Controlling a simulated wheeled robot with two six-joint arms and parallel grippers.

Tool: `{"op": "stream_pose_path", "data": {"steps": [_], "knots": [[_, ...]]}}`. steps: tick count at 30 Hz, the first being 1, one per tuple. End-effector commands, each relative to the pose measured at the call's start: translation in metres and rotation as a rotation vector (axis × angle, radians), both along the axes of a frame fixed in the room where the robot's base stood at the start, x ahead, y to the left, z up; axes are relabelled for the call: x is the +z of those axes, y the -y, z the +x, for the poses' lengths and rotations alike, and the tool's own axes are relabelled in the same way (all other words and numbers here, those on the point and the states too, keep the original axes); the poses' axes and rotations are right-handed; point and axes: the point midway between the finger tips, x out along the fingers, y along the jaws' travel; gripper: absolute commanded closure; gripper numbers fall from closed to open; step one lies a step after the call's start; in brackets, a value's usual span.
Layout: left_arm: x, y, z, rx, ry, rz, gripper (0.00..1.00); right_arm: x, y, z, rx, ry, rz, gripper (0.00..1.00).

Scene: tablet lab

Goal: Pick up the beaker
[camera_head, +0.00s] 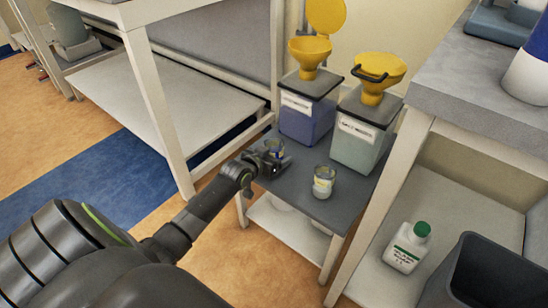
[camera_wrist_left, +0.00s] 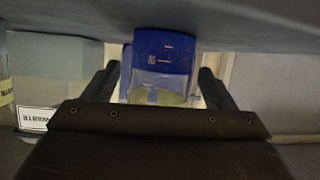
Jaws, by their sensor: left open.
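My left gripper (camera_head: 262,163) is at this beaker, low over the table. My right gripper is not in view.
A blue waste container (camera_head: 305,118) and a pale green one (camera_head: 357,150), both with yellow funnels, stand at the back of the small table. A taller grey bench (camera_head: 480,100) is at right, with a white bottle (camera_head: 405,255) and dark bin (camera_head: 480,278) below.

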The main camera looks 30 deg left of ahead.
Motion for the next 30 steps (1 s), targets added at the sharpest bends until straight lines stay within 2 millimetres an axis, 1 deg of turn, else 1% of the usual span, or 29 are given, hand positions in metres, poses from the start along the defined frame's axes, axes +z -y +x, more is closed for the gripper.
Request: {"op": "stream_pose_path", "data": {"steps": [2,12,14,23,30], "knots": [[0.000,0.000,0.000,0.000,0.000,0.000,0.21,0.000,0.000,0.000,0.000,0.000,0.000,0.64],[0.000,0.000,0.000,0.000,0.000,0.000,0.66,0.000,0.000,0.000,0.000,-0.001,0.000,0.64],[0.000,0.000,0.000,0.000,0.000,0.000,0.73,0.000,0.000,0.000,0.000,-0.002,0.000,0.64],[0.002,0.000,0.000,0.000,0.002,0.000,0.73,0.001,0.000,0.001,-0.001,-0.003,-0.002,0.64],[0.011,0.000,0.000,-0.001,0.002,0.001,0.73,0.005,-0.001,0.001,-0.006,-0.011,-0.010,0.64]]}}
